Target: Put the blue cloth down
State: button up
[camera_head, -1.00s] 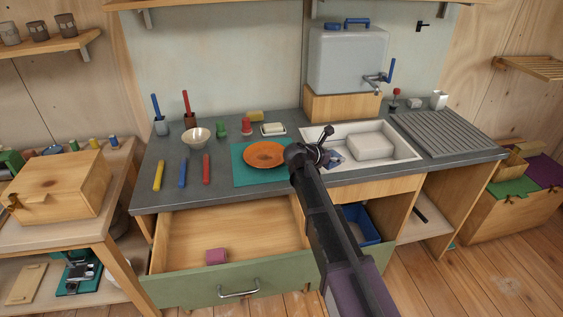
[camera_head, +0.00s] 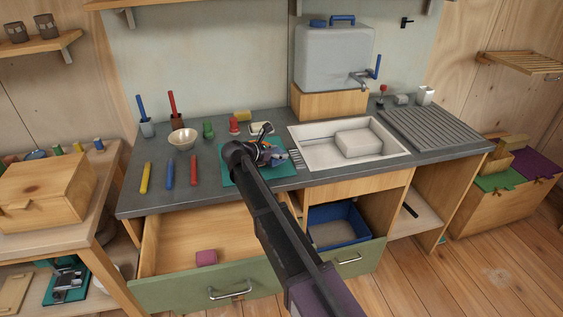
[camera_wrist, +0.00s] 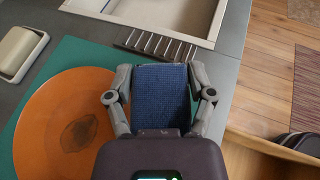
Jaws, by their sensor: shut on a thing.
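The blue cloth (camera_wrist: 162,97) is a small textured piece between the two grey fingers of my gripper (camera_wrist: 160,88) in the wrist view. The fingers are shut on its sides. In the head view my gripper (camera_head: 272,157) is over the counter, by the right part of the teal mat and left of the sink; my arm covers much of that spot. In the wrist view an orange plate (camera_wrist: 40,125) with a dark stain lies on the teal mat (camera_wrist: 88,55), left of the cloth. I cannot tell whether the cloth touches the surface below.
A slotted strip (camera_wrist: 150,43) lies beyond the cloth, beside the sink (camera_head: 300,133). A ribbed drainboard (camera_head: 430,128) is right of the sink. Below the counter, a drawer (camera_head: 175,283) stands open with a pink block (camera_head: 206,258) inside. Yellow, blue and red sticks lie at the counter's left.

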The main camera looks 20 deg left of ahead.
aim_at(277, 160)
jog(key=shift+f, duration=0.15)
jog(key=shift+f+b, duration=1.65)
jog(key=shift+b, duration=0.15)
jog(key=shift+f, duration=0.1)
jog(key=o, duration=1.2)
jog(key=shift+r, duration=0.2)
jog(key=shift+s+a+r, duration=0.1)
jog(key=shift+s+a, duration=0.1)
jog(key=shift+s, duration=0.05)
jog(key=p+v, duration=0.4)
jog(key=v, duration=0.6)
jog(key=shift+s+a+r+p, duration=0.15)
jog(key=shift+p, duration=0.15)
jog(key=shift+s+a+r, duration=0.1)
jog(key=shift+s+a, duration=0.15)
jog(key=shift+s, duration=0.1)
